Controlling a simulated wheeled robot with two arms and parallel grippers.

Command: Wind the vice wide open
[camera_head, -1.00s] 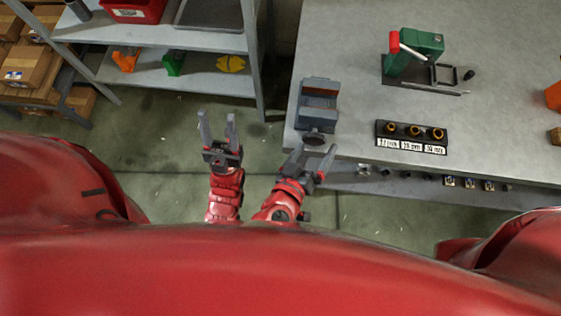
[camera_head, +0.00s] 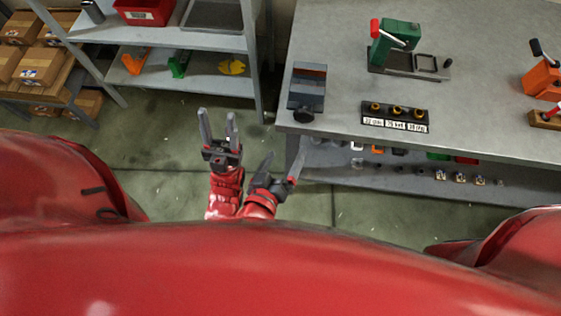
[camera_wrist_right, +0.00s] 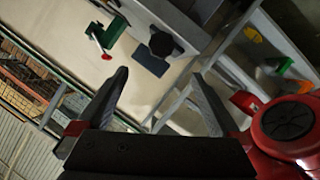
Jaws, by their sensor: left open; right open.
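The vice (camera_head: 308,88) is a small dark grey block at the left front corner of the grey bench (camera_head: 460,110). A dark round part (camera_head: 303,116) faces the bench's front edge; how wide the jaws stand is too small to tell. In the right wrist view a dark round part (camera_wrist_right: 162,43) shows beyond the fingers, probably the vice's. My right gripper (camera_head: 284,166) is open and empty, in front of the bench edge and below the vice in the picture, apart from it. My left gripper (camera_head: 218,122) is open and empty, over the floor left of the bench.
A green press with a red handle (camera_head: 400,36) and a black block with brass rings (camera_head: 394,115) stand on the bench. Orange tools (camera_head: 543,82) are at the right. A metal shelf (camera_head: 190,82) stands at the left. A lower bench shelf holds small parts.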

